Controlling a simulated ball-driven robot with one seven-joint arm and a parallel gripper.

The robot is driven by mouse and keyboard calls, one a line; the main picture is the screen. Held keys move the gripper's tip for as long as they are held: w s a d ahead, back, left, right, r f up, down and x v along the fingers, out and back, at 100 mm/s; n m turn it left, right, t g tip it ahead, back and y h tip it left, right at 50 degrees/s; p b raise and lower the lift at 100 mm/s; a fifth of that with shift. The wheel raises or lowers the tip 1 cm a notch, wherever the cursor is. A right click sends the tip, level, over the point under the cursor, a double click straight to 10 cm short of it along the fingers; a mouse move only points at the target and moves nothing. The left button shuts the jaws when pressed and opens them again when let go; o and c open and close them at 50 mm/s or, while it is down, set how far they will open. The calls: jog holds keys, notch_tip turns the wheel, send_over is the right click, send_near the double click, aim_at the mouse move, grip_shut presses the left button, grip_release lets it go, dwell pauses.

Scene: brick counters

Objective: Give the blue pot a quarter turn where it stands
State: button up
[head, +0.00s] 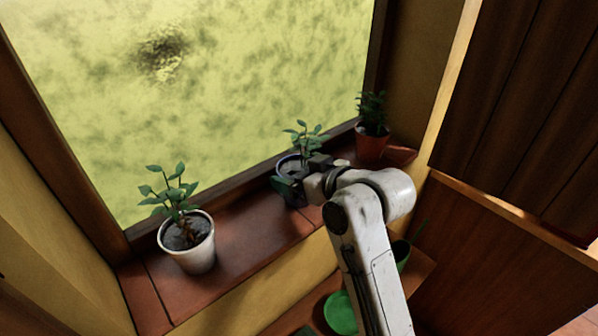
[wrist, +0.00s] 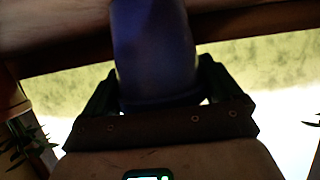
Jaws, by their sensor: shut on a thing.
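The blue pot (head: 282,166) stands on the brick sill by the window, with a small green leafy plant (head: 303,138) in it. In the head view my gripper and arm hide much of its right and front sides. My gripper (head: 292,186) is shut on the pot. In the wrist view the blue pot (wrist: 153,50) fills the space between the two dark fingers of my gripper (wrist: 160,90), one on each side of it. The pot looks upright in the head view.
A white pot (head: 202,252) with a plant stands at the left of the sill (head: 245,228). A red-brown pot (head: 371,147) with a plant stands close on the right. The window (head: 220,100) is behind. A green dish (head: 340,312) lies lower down, partly behind my arm.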

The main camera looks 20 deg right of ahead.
jog(key=o, duration=1.4)
jog(key=b+v, duration=0.1)
jog(key=v, duration=1)
jog(key=s+d+f+m+g+h, duration=0.1)
jog(key=s+f+g, duration=0.3)
jog(key=f, duration=0.6)
jog(key=s+d+f+m+g+h, duration=0.1)
jog(key=s+f+g, duration=0.1)
jog(key=s+f, duration=0.6)
jog(key=s+d+f+g, duration=0.1)
jog(key=s+f+g, duration=0.1)
jog(key=s+f, duration=0.2)
jog(key=s+f+m+g+h, duration=0.1)
jog(key=s+f+g, duration=0.1)
jog(key=s+f, duration=0.2)
jog(key=s+d+f+m+g+h, duration=0.1)
jog(key=s+f, duration=0.4)
jog(key=s, duration=0.3)
jog(key=shift+s+d+g, duration=0.3)
jog(key=shift+s+g, duration=0.1)
